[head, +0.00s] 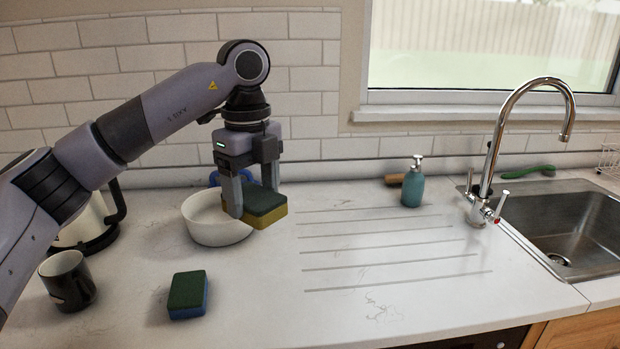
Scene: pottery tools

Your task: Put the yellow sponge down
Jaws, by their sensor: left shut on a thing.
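The yellow sponge (270,217) has a dark green top and a yellow lower layer. My left gripper (253,200) is shut on it, with the fingers pointing down. The sponge is held in front of the right side of a white bowl (207,232) and hides part of its rim. I cannot tell exactly how high it is above the counter. My right gripper is not in view.
A blue sponge with a green top (188,294) lies on the counter at front. A black mug (68,281) and a kettle (93,222) stand left. The grooved drainer (390,253) is clear. A soap bottle (413,183), tap (489,150) and sink (575,228) are right.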

